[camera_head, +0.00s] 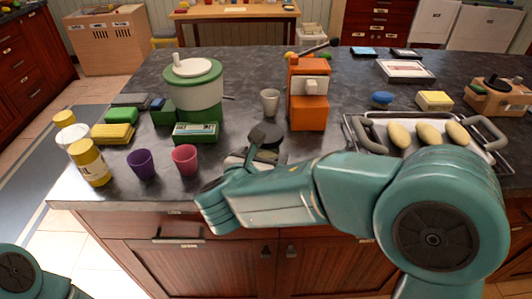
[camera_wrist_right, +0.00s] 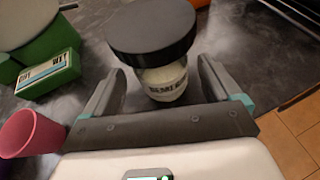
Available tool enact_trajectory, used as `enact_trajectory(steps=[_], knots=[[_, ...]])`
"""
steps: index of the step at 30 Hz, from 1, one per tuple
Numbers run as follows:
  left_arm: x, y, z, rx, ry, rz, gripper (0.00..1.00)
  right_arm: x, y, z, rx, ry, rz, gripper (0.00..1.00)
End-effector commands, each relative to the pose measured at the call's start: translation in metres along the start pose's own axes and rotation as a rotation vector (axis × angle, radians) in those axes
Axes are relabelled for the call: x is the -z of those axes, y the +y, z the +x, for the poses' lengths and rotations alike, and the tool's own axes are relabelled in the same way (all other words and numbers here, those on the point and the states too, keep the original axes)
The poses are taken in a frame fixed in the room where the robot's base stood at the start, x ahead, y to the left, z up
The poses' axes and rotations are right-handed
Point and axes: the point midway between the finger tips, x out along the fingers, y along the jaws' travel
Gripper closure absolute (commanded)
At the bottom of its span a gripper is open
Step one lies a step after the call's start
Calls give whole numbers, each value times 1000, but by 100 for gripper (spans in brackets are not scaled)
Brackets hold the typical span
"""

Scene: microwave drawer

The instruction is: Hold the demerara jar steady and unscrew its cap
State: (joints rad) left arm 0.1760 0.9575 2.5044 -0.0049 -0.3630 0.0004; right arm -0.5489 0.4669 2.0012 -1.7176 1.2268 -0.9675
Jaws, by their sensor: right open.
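The jar stands on the dark counter, with a pale body (camera_wrist_right: 165,82) and a wide black cap (camera_wrist_right: 150,32). Lettering on its label is only partly readable. In the head view the black cap (camera_head: 266,135) shows behind my right gripper, and the body is mostly hidden. My right gripper (camera_wrist_right: 160,70) is open, its two fingers spread on either side of the jar's body, below the cap. Gaps show between fingers and jar. The cap appears to be on the jar. My left gripper is not in view; only part of my left arm shows at bottom left.
A pink cup (camera_head: 185,158) and purple cup (camera_head: 142,164) stand left of the jar. A green box (camera_head: 195,133) is behind them. An orange machine (camera_head: 308,95) and grey cup (camera_head: 270,102) stand behind; a tray (camera_head: 352,132) with yellow items is right. The counter's front edge is close.

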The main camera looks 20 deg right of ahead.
Motion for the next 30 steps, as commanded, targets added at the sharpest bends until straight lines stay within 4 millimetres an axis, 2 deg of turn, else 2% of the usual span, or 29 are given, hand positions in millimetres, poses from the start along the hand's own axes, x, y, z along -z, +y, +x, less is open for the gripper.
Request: enact_trajectory(steps=[3, 6, 14, 18, 19, 20, 30], knots=[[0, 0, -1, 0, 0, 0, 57, -1, -1, 21, 3, 1, 1, 9], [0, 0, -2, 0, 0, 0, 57, -1, 0, 32, 1, 1, 0, 9], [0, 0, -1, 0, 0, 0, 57, -1, 0, 34, -1, 0, 0, 9], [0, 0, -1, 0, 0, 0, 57, -1, 0, 34, -1, 0, 0, 55], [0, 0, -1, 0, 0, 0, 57, -1, 0, 34, -1, 0, 0, 65], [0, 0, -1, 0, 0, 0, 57, -1, 0, 34, -1, 0, 0, 69], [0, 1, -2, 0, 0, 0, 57, -4, 0, 32, -1, 1, 1, 69]])
